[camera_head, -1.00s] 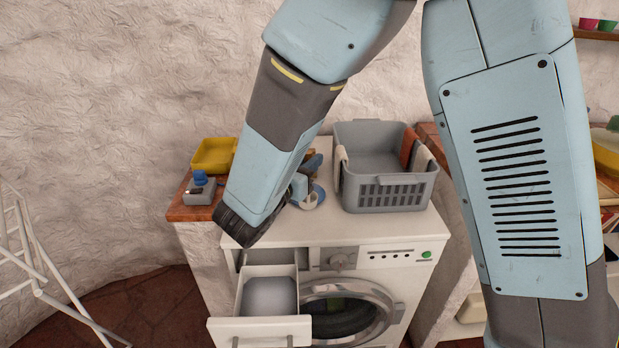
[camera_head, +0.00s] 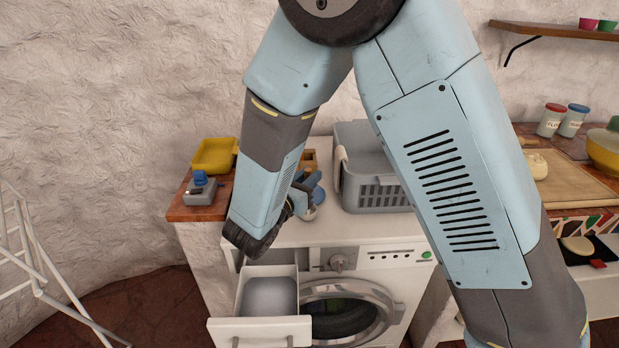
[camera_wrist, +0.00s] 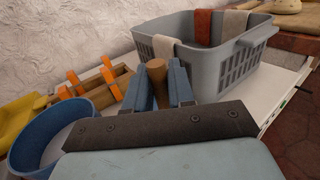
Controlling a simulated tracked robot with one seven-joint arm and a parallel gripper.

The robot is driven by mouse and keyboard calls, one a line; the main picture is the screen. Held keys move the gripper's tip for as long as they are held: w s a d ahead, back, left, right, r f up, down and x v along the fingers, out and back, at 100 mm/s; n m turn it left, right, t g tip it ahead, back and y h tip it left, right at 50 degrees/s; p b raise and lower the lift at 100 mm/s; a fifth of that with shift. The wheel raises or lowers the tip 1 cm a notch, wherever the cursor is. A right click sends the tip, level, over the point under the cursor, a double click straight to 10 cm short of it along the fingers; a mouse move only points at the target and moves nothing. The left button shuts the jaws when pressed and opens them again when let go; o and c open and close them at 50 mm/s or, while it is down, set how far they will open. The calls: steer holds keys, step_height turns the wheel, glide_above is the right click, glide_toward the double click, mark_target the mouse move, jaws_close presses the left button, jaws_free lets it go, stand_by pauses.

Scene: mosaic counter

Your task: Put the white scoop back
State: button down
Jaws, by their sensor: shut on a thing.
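My gripper (camera_wrist: 158,88) is shut on a brown, wood-like cylindrical piece (camera_wrist: 157,70) whose rounded end shows between the blue fingers. The rest of that piece is hidden by my gripper, and I cannot tell if it belongs to the white scoop. In the head view my gripper (camera_head: 303,188) is low over the washing machine top, partly hidden by my arm. A blue round tub (camera_wrist: 25,150) with pale contents is at the left of the wrist view.
A grey laundry basket (camera_wrist: 205,62) with cloths stands behind my gripper. A wooden holder with orange parts (camera_wrist: 108,84) is to its left. The washing machine's drawer (camera_head: 268,294) is pulled open. A yellow tray (camera_head: 214,155) and a grey device (camera_head: 200,192) are on the left counter.

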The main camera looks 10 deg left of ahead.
steer(key=shift+f, duration=0.1)
steer(key=c, duration=1)
jaws_free()
steer(key=shift+o, duration=0.2)
steer(key=v, duration=1.2)
